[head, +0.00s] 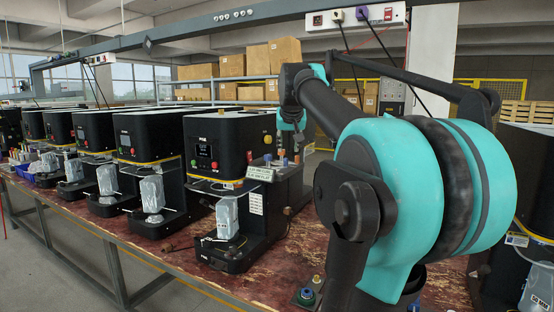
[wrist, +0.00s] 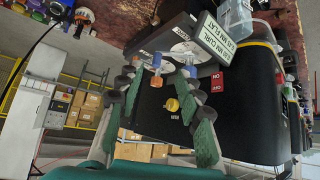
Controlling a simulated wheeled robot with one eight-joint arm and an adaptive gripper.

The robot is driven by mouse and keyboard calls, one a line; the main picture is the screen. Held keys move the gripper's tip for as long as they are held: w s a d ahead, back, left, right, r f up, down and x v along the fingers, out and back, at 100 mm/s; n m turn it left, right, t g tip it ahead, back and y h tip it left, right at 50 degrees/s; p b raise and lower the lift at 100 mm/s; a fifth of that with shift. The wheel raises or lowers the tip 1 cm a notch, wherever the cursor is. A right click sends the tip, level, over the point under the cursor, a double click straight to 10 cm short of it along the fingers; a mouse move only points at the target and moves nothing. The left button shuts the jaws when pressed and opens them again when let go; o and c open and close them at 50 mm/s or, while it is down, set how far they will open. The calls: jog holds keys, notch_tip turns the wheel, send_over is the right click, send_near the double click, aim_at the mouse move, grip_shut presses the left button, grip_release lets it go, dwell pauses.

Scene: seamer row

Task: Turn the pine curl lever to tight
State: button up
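The nearest black seamer (head: 222,140) stands at the front of the row, with small white lettering on its front that I cannot read surely. A sign (wrist: 216,40) with curl and flat sizes in millimetres stands by its levers; it also shows in the head view (head: 261,173). In the wrist view, an orange-tipped lever (wrist: 156,81) and a blue-tipped lever (wrist: 190,70) rise from round pale dials. I cannot tell which one is the curl lever. My gripper (wrist: 160,88) is open and empty, its green-padded fingers spread around the view of the levers. Contact with them is not visible.
A yellow knob (wrist: 172,104) and red NO/OR-like labels (wrist: 217,82) sit on the seamer. More black seamers (head: 97,130) line the red worn bench (head: 160,250). An overhead rail with sockets (head: 355,17) hangs cables. Cardboard boxes (head: 285,53) stand behind.

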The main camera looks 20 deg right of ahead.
notch_tip(320, 180, up, 4)
jog(key=w, duration=0.1)
jog(key=x, duration=1.7)
jog(key=shift+w+d+r, duration=0.1)
jog(key=shift+w+d, duration=0.2)
grip_shut()
